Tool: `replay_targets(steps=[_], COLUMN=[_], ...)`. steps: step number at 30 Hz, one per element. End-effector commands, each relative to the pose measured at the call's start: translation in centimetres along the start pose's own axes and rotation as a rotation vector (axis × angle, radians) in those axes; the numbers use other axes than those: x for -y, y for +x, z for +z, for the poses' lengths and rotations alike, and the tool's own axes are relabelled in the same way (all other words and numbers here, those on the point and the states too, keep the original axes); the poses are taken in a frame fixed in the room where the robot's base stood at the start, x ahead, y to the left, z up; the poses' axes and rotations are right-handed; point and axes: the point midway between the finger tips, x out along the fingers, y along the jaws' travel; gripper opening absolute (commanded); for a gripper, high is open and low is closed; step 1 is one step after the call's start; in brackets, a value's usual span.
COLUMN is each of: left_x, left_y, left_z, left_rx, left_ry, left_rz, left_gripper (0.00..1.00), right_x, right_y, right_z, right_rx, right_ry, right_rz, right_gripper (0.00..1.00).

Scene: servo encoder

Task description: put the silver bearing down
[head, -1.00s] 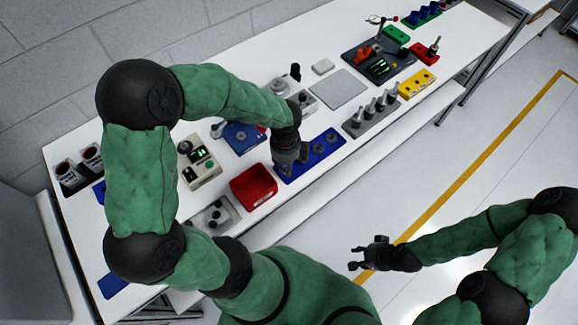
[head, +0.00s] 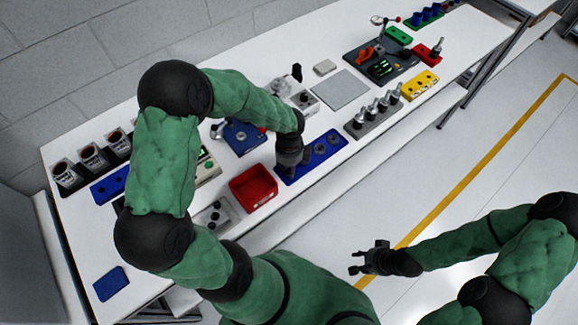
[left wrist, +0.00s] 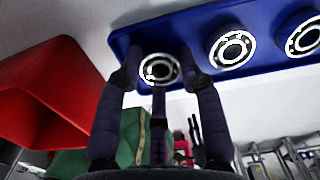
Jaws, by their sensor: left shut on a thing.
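My left gripper (head: 290,168) is over the left end of the blue tray (head: 300,172), which lies near the table's front edge. In the left wrist view, the gripper (left wrist: 158,76) has its fingers on either side of a silver bearing (left wrist: 158,69). The gripper is shut on this bearing, at the tray's end position; I cannot tell whether the bearing touches the tray. Two more bearings (left wrist: 231,48) (left wrist: 304,38) sit in the tray beside it. In the head view, the gripper hides the held bearing. My right gripper (head: 368,260) is open and empty, away from the table over the floor.
A red bin (head: 253,188) stands just left of the blue tray and shows close to the fingers in the left wrist view (left wrist: 45,90). A grey rack with upright silver parts (head: 374,117) stands to the right. A flat grey plate (head: 339,90) lies behind.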

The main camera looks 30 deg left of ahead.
Motion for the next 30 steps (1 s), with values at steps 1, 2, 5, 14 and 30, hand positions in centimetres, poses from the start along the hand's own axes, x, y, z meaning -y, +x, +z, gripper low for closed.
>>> replay_targets(steps=[1,2,5,14,30], left_x=[0.0,0.0,0.0,0.0,0.0], left_y=[0.2,0.3,0.3,0.2,-8.3], left_z=[0.0,0.0,0.0,0.0,0.0], left_rx=[0.0,0.0,0.0,0.0,0.001], left_ry=[0.0,0.0,0.0,0.0,0.0], left_rz=[0.001,0.001,0.001,0.001,-0.002], left_gripper=[0.04,0.04,0.48,0.48,0.48], right_x=[-0.1,-0.1,-0.1,0.0,0.8], right_y=[0.1,0.2,0.2,0.1,-2.1], right_z=[0.0,0.0,0.0,0.0,0.1], right_rx=[0.0,0.0,0.0,0.0,0.0], right_ry=[0.0,0.0,0.0,0.0,0.0], right_rz=[0.0,0.0,0.0,0.0,0.0], right_gripper=[0.4,0.4,0.4,0.4,0.4])
